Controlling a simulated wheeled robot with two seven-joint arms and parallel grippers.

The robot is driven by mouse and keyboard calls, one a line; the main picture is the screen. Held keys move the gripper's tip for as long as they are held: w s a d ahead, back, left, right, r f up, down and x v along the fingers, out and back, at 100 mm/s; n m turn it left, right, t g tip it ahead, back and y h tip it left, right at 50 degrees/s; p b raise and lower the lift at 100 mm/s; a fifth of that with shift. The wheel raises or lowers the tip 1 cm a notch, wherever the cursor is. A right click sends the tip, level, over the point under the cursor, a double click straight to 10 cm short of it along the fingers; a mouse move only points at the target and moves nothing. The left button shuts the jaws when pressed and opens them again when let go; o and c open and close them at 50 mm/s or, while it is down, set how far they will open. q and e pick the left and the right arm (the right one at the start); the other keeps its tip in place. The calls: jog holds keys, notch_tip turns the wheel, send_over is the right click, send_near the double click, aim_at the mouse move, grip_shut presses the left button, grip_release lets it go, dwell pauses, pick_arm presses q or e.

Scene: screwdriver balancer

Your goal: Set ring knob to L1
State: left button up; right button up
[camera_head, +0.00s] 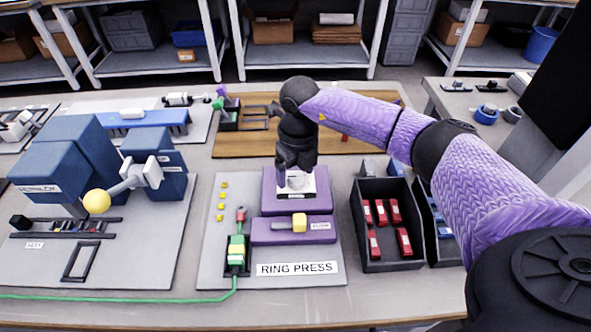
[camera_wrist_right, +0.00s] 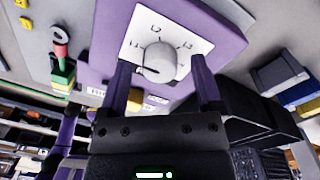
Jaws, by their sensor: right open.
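The ring knob (camera_wrist_right: 158,60) is a round light-grey dial on a white plate (camera_wrist_right: 135,28). The plate carries the marks L1, L2 and L3 around it. A dark line shows at the knob's lower left; I cannot tell for sure which mark it indicates. The plate sits on the purple ring press (camera_head: 269,204) in the head view, where the knob is mostly hidden. My right gripper (camera_head: 296,176) points down over it; in the wrist view its open fingers (camera_wrist_right: 165,70) appear on either side of the knob, contact not clear. My left gripper is not in view.
A yellow-handled lever (camera_head: 299,222) is on the press front. A green-and-yellow stack with a red top (camera_head: 237,246) stands left of it. A black bin (camera_head: 378,256) with red pieces is at right. A blue machine with a yellow-ball lever (camera_head: 97,201) stands at left.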

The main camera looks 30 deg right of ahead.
aim_at(298, 174)
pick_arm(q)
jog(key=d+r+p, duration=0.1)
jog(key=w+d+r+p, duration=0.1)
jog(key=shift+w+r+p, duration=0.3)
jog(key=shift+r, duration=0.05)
pick_arm(e)
notch_tip(298, 174, up, 10)
jog(key=shift+d+f, duration=0.2)
jog(key=shift+f, duration=0.05)
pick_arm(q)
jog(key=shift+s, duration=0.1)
